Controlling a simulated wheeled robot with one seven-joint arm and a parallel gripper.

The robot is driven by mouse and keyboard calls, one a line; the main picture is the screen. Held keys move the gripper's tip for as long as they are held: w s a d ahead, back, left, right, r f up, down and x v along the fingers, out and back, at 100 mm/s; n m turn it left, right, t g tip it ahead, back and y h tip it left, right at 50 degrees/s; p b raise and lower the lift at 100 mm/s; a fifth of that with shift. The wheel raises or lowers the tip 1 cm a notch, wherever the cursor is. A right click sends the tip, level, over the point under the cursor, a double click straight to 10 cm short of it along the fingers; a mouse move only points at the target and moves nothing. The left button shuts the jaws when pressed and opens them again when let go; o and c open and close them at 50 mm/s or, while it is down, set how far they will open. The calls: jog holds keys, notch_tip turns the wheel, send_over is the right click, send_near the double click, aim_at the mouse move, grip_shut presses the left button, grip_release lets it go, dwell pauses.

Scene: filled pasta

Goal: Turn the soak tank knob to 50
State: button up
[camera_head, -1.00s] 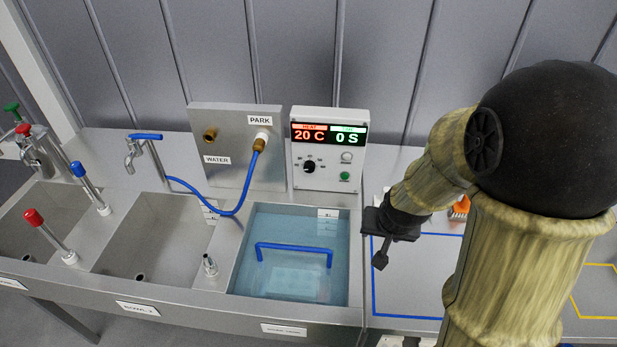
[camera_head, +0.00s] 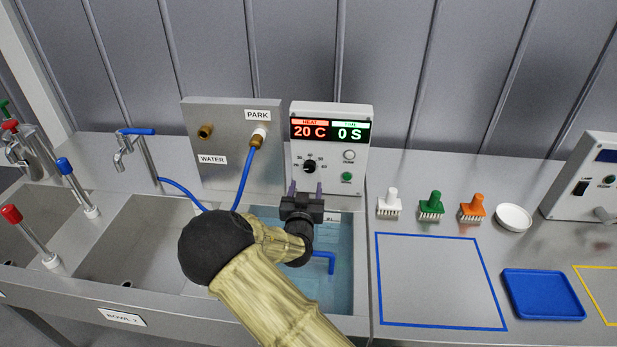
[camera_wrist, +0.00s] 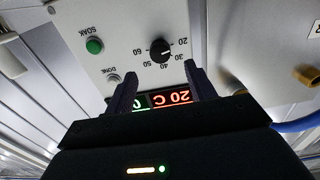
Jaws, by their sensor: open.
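The soak tank knob (camera_head: 310,166) is a black round dial on the front of the white control box (camera_head: 359,185). The box display reads 20 C and 0 S. In the wrist view the knob (camera_wrist: 160,50) appears upside down, with marks from 20 to 60 around it. Its pointer is too small to read surely. My gripper (camera_head: 306,188) is open and empty, just below and in front of the knob. In the wrist view its fingers (camera_wrist: 161,73) stand either side of the knob's line, apart from it. The soak tank (camera_head: 349,290) lies under my gripper, partly hidden by my arm.
A green soak button (camera_head: 346,177) and a done lamp (camera_head: 349,156) sit right of the knob. A blue hose (camera_head: 243,178) hangs from the water panel at the left. Brushes (camera_head: 431,206) and a blue tray (camera_head: 542,294) stand on the counter at the right.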

aim_at(309, 170)
dwell(0.3)
jog(key=shift+w+d+p, duration=0.15)
jog(key=shift+w+p, duration=0.65)
jog(key=shift+w, duration=2.95)
jog(key=shift+c, duration=0.4)
jog(key=c, duration=0.9)
